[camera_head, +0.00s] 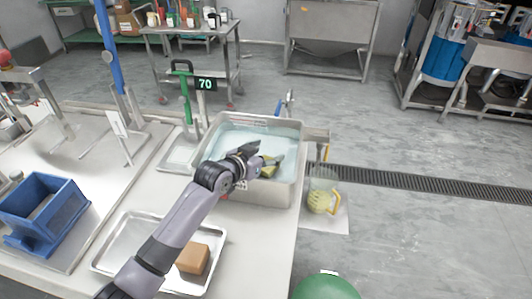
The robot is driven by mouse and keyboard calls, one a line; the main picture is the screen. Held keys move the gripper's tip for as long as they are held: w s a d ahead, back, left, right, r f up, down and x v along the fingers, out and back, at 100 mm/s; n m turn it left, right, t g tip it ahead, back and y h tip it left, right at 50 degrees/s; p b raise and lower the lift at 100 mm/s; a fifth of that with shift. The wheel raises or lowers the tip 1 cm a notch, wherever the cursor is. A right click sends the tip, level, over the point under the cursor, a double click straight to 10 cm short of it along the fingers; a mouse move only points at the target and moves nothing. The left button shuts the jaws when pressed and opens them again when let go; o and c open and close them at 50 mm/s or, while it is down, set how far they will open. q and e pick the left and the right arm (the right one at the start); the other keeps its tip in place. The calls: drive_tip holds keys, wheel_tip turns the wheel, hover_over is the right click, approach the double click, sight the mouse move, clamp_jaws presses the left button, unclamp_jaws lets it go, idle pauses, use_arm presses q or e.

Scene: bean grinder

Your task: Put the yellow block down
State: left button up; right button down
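My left gripper (264,157) reaches in from the bottom left over the grey bin (262,193), which holds pale bluish contents. Its dark fingers look spread apart. A small yellow block (268,173) shows close by the lower finger, inside the bin's outline. It is partly covered by the gripper, and I cannot tell whether it touches the finger or rests on the contents. My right gripper is not in view.
An orange-brown block (193,258) lies on a metal tray (113,257) under my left arm. A blue box (46,211) stands left. A green-framed stand with a "70" display (205,84) is behind the bin. A jug with a yellow handle (321,200) stands right of it.

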use_arm(q)
drive_tip(key=shift+o, duration=1.2)
drive_tip(key=shift+s+f, duration=0.2)
drive_tip(key=shift+f, duration=0.65)
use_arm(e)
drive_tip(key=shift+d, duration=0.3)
use_arm(q)
drive_tip(key=shift+r, duration=0.5)
drive_tip(key=v, duration=0.8)
drive_tip(key=r+v, duration=0.1)
drive_tip(key=v, duration=0.3)
drive_tip(key=shift+w, duration=0.15)
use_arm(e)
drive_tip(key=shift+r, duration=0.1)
use_arm(q)
drive_tip(key=shift+r+p, duration=0.15)
drive_tip(key=shift+p, duration=0.15)
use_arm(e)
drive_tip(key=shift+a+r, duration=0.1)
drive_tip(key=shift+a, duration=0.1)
